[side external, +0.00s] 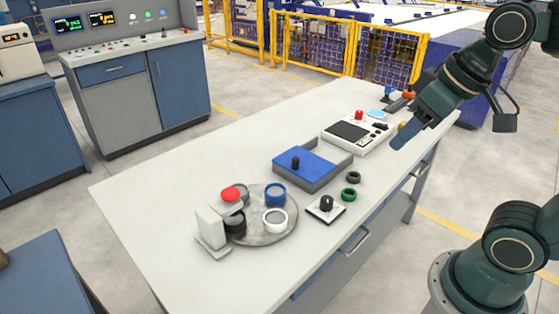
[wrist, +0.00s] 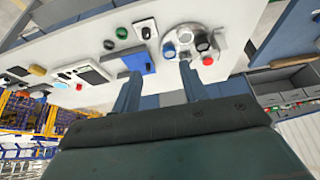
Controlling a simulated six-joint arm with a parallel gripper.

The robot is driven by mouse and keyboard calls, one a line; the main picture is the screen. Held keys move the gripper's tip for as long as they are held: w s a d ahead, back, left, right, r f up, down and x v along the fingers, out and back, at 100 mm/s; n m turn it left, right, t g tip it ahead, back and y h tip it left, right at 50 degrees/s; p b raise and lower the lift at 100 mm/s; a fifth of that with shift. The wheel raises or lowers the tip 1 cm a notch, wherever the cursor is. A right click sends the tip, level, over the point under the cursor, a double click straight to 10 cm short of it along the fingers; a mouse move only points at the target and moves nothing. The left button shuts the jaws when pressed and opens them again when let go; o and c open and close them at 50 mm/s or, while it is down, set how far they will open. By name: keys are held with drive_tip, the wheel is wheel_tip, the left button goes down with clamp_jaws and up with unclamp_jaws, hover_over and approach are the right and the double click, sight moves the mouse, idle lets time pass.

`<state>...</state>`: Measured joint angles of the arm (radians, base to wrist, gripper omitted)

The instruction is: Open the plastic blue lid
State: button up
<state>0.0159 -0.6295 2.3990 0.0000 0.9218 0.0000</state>
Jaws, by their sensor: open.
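The blue lid (side external: 312,162) lies on a grey box (side external: 313,182) near the middle of the white table. A small black knob (side external: 295,162) stands up from the lid. In the wrist view the blue lid (wrist: 138,60) shows just beyond my fingertips, on the left side. My gripper (side external: 400,138) is above the table's right edge, to the right of and apart from the lid. Its two fingers are spread with nothing between them in the wrist view (wrist: 158,78).
A round metal plate (side external: 262,235) with blue, white and dark rings and a red button (side external: 230,194) is in front of the box. A black-knobbed block (side external: 326,208), a green ring (side external: 349,194) and a dark ring (side external: 354,177) lie right. A white device (side external: 357,134) stands behind.

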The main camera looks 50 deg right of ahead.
drive_tip(key=w+d+r+g, duration=0.2)
drive_tip(key=w, duration=0.8)
drive_tip(key=m+g, duration=0.2)
drive_tip(key=g, duration=0.1)
hover_over(296, 158)
wheel_tip(296, 158, down, 16)
drive_tip(key=shift+w, duration=0.1)
drive_tip(key=shift+f, duration=6.8)
clamp_jaws()
